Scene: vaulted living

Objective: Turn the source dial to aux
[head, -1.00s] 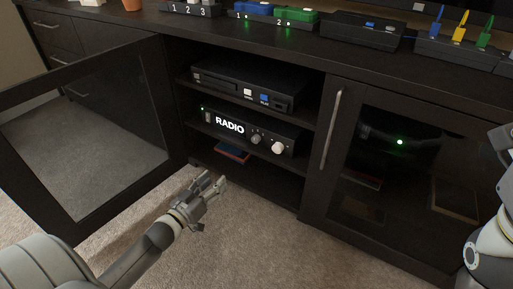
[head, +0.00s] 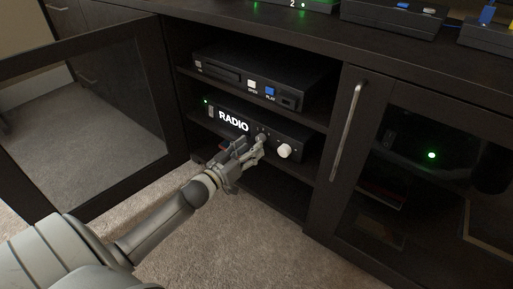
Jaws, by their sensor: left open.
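The black stereo unit (head: 222,113) sits on the middle shelf of the open cabinet, with a lit display (head: 233,121) reading RADIO. Its front carries a grey dial (head: 262,137) with small marks around it and a white knob (head: 284,151) to the right. Which one is the source dial cannot be read here. My left gripper (head: 252,149) is open in front of the unit, just below and left of the grey dial, and hides part of the lower front. Whether it touches the dial cannot be told. My right gripper is out of view.
A black disc player (head: 240,79) sits on the shelf above. The left glass door (head: 85,120) stands open beside my left arm. The right glass door (head: 420,185) is shut, with a long metal handle (head: 346,130). Several devices line the cabinet top.

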